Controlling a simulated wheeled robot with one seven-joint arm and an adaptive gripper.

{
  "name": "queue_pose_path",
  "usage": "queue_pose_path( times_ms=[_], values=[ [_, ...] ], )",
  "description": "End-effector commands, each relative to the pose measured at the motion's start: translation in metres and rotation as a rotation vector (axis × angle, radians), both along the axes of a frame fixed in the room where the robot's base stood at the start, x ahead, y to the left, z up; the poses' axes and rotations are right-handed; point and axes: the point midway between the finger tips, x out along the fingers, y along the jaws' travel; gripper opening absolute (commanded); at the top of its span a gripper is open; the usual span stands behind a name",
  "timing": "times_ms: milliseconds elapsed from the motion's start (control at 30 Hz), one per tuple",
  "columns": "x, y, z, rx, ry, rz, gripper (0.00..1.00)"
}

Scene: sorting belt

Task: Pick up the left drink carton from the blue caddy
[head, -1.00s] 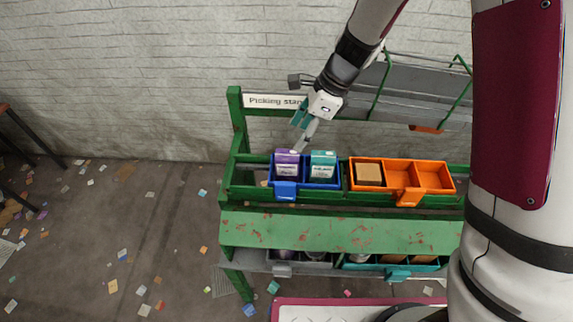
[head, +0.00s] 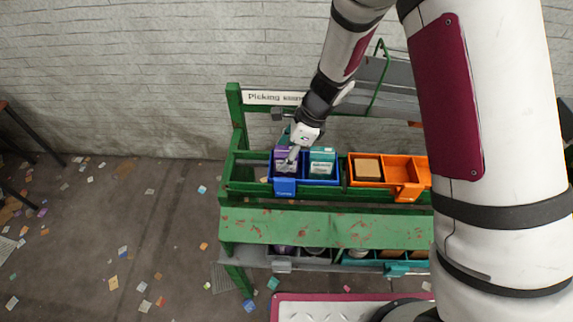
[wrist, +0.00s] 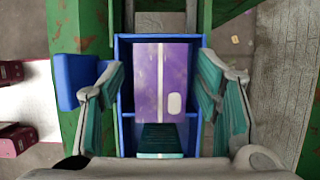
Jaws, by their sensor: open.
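The blue caddy (head: 285,187) stands on the green rack's upper shelf and holds two cartons side by side. The left drink carton is purple (head: 281,155) and partly covered by my gripper in the head view. The right carton is teal (head: 322,160). In the wrist view the purple carton (wrist: 161,80) lies between the two fingers of my gripper (wrist: 165,100), which are open with a gap on each side. The teal carton (wrist: 160,140) is below it in that view, in the other compartment of the blue caddy (wrist: 123,50).
An orange caddy (head: 407,193) with a tan box (head: 367,168) stands right of the blue one. The green rack (head: 320,224) has a lower shelf with several containers. A "Picking" sign (head: 268,98) is behind. Litter dots the floor.

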Motion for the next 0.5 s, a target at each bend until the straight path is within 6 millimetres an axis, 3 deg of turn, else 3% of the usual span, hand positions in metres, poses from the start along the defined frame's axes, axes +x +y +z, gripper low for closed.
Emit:
queue_pose_path(
  times_ms=[67, 233, 500],
  values=[
    [0.0002, -0.0001, 0.0003, 0.000, 0.000, 0.000, 0.57],
    [0.0002, -0.0002, 0.0005, 0.000, 0.000, 0.000, 0.22],
    [0.0002, -0.0002, 0.0006, 0.000, -0.001, 0.000, 0.22]
  ],
)
